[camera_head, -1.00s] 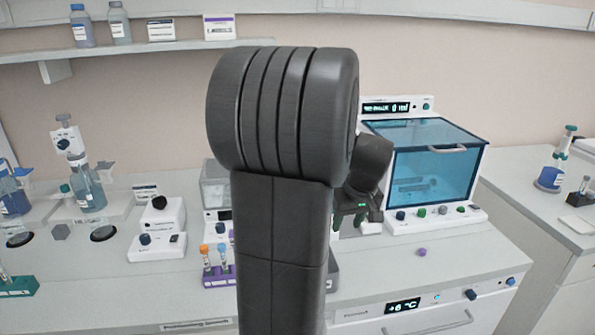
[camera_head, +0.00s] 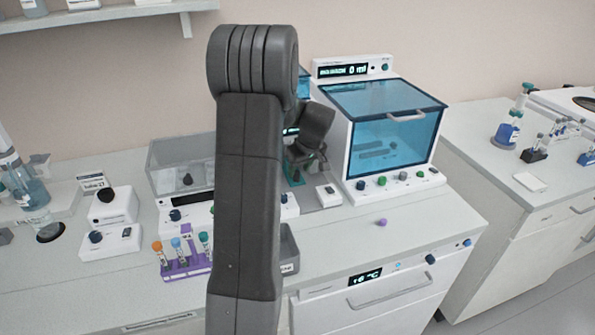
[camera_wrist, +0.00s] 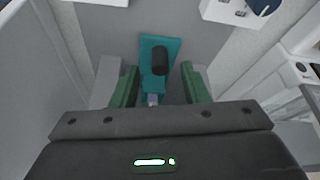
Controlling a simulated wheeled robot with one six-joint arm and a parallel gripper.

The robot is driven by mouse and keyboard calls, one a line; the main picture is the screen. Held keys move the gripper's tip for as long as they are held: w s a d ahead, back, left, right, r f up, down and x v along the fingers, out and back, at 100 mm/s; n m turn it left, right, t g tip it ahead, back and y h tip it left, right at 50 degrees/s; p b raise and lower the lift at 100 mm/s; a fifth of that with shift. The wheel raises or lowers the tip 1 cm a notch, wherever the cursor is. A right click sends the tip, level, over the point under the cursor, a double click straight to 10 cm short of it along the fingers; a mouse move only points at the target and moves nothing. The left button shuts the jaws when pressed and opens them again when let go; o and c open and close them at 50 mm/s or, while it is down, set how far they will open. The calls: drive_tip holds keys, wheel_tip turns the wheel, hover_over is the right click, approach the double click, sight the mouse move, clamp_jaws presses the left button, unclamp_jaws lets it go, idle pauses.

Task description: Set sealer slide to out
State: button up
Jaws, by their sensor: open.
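In the wrist view, a teal slide (camera_wrist: 174,45) with an upright dark knob (camera_wrist: 160,60) lies on a grey surface, ahead of my gripper (camera_wrist: 160,86). The two green fingers are open, one to each side of the slide's near end, with the knob in line with the gap between them. No contact shows. In the head view, my gripper (camera_head: 304,170) is down between the clear-lidded box and the blue-windowed cabinet. My arm hides much of that spot, and the slide cannot be told apart from the green fingers there.
The blue-windowed cabinet (camera_head: 392,140) stands close right of my gripper, with a small white box (camera_head: 328,196) in front. A clear-lidded box (camera_head: 182,163) is to the left. A purple tube rack (camera_head: 187,266) and a grey bin (camera_head: 289,254) stand nearer the front.

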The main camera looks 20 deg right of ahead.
sight(298, 173)
drive_tip(key=shift+x, duration=1.6)
clamp_jaws()
